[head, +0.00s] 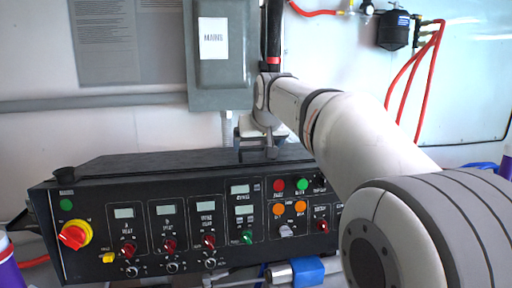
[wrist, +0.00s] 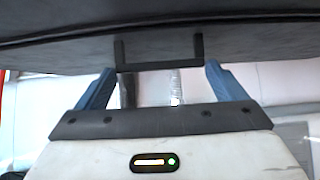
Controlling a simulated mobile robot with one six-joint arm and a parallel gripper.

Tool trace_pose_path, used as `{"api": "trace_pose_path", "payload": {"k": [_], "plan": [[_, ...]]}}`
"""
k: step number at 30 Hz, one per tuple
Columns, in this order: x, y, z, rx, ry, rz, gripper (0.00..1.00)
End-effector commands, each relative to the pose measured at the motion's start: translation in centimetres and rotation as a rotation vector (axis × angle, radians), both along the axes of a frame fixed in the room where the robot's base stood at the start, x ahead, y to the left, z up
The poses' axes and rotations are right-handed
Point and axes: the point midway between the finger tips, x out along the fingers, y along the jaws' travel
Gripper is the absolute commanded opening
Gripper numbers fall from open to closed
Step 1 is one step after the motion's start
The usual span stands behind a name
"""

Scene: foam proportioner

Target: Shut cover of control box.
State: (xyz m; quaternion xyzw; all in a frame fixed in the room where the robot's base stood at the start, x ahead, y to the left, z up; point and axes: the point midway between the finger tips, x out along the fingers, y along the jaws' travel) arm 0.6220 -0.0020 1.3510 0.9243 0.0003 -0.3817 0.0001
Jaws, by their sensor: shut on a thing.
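The control box (head: 190,228) is a long black console with a sloped front panel of knobs, lights and small displays. Its dark cover (head: 150,160) shows along the top; how far it stands open I cannot tell. My gripper (head: 262,150) is at the rear top edge of the box, right of its middle, partly hidden by my wrist. In the wrist view the underside or face of a dark panel (wrist: 60,47) fills the top. A black U-shaped handle (wrist: 160,66) on it lies between my two blue fingers, and my gripper is shut on it.
A grey mains box (head: 220,55) hangs on the wall behind my gripper, close to it. A grey conduit (head: 110,102) runs along the wall to the left. Red hoses (head: 400,85) and a black unit (head: 394,30) are at upper right. A red-yellow switch (head: 75,236) protrudes at the console's left.

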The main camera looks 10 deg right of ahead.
Motion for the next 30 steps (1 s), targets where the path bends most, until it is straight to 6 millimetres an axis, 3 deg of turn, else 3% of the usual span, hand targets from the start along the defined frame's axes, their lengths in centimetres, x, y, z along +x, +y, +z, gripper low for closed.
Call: {"api": "trace_pose_path", "payload": {"k": [8,9,12,22,30], "plan": [[-0.2,0.0,-0.3,0.0,0.012,0.0,0.5],[-0.2,0.0,-0.3,0.001,0.012,-0.001,0.91],[-0.2,0.0,-0.2,0.001,0.01,-0.001,1.0],[-0.6,-0.1,0.4,0.0,0.004,-0.001,1.0],[-3.8,-0.1,3.5,0.0,0.003,-0.001,1.0]]}}
